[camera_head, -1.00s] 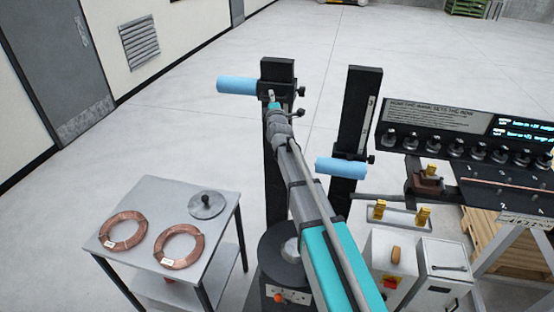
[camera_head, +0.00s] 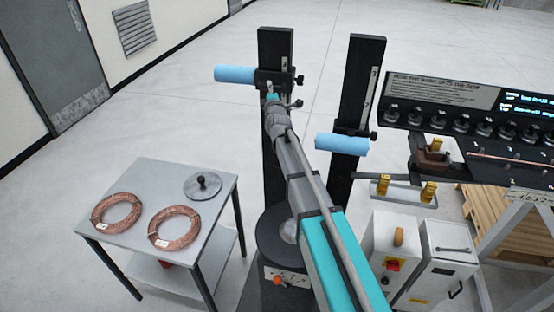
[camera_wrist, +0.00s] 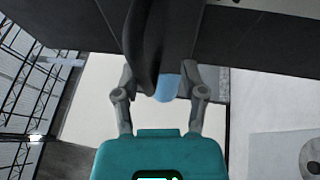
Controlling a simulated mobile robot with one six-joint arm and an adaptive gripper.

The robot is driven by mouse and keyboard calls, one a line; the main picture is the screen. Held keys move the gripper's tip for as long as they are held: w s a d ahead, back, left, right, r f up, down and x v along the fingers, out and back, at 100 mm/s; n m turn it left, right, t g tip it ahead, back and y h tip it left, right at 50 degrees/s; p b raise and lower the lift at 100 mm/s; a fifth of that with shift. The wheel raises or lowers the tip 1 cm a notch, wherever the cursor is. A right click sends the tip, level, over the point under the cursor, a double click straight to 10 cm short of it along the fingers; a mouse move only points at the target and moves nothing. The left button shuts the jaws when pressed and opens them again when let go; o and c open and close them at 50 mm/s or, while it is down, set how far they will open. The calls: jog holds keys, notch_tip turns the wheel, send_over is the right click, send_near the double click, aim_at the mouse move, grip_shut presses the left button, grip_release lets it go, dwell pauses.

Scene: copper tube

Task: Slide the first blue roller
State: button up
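The first blue roller (camera_head: 234,74) sticks out leftward from its carriage on the left black post (camera_head: 277,45), a little below the post's top. A second blue roller (camera_head: 342,144) sits lower, on the right black post (camera_head: 368,60). My gripper (camera_head: 270,94) is at the left post, just below the first roller's carriage. In the wrist view my gripper's fingers (camera_wrist: 160,78) stand apart on both sides of a dark part, with the blue roller's end (camera_wrist: 168,88) behind it.
A black panel with several knobs (camera_head: 460,122) and grey boxes (camera_head: 395,248) stand at right. The right post is close beside my arm.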

jog(key=shift+f+b, duration=3.4)
jog(key=shift+f, duration=0.35)
jog(key=b+v, duration=0.2)
jog(key=v, duration=1.2)
notch_tip(320, 180, down, 8)
jog(key=s+m+g+y+b, duration=0.1)
jog(key=m+g+b, duration=0.2)
jog(key=m, duration=2.8)
jog(key=shift+r, duration=0.15)
jog(key=shift+s+d+m, duration=0.1)
jog(key=shift+s+m, duration=0.05)
jog(key=shift+m, duration=0.15)
